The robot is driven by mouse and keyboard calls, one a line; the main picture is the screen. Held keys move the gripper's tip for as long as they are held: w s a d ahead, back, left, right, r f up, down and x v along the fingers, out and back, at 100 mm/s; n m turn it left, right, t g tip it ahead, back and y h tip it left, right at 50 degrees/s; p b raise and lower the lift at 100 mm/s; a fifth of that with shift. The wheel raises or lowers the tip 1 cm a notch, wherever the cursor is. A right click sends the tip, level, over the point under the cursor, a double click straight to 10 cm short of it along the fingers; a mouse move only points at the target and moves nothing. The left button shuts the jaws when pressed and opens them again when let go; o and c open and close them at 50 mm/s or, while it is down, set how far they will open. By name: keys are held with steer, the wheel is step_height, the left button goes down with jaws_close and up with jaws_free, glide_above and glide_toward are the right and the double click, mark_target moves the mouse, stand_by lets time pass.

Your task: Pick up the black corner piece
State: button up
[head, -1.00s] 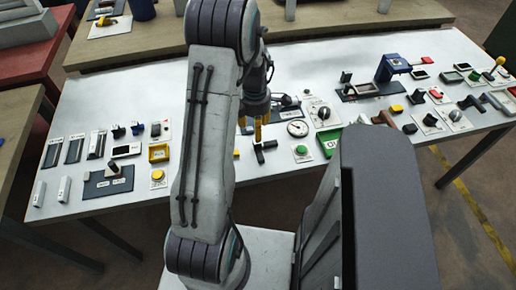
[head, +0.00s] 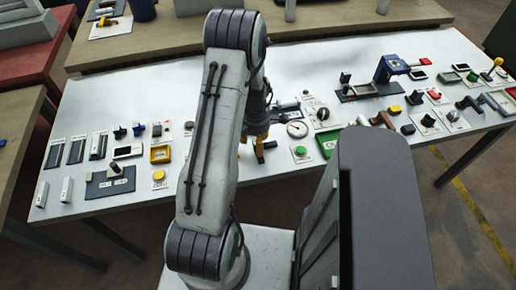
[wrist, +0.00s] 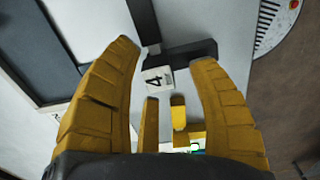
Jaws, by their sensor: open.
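The black corner piece (wrist: 188,54) lies on the table in the wrist view, with one arm running up the picture and another to the right. A white label (wrist: 157,80) marked "4" sits at its bend. My gripper (wrist: 165,52) is open, its yellow fingers on either side of the bend, with nothing held. In the head view my gripper (head: 252,153) is low over the table, partly behind my arm. Only a dark part of the corner piece (head: 269,145) shows there beside the fingers. I cannot tell whether the fingers touch it.
A round dial (head: 297,129) is just beyond to the right, and a green button block (head: 300,152) is nearby. A yellow frame (head: 160,154) lies to the left. In the wrist view a dark panel (wrist: 45,50) is at the left. Several parts fill the table's right side.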

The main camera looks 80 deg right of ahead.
steer(key=shift+o, duration=0.2)
jaws_close()
stand_by(0.4)
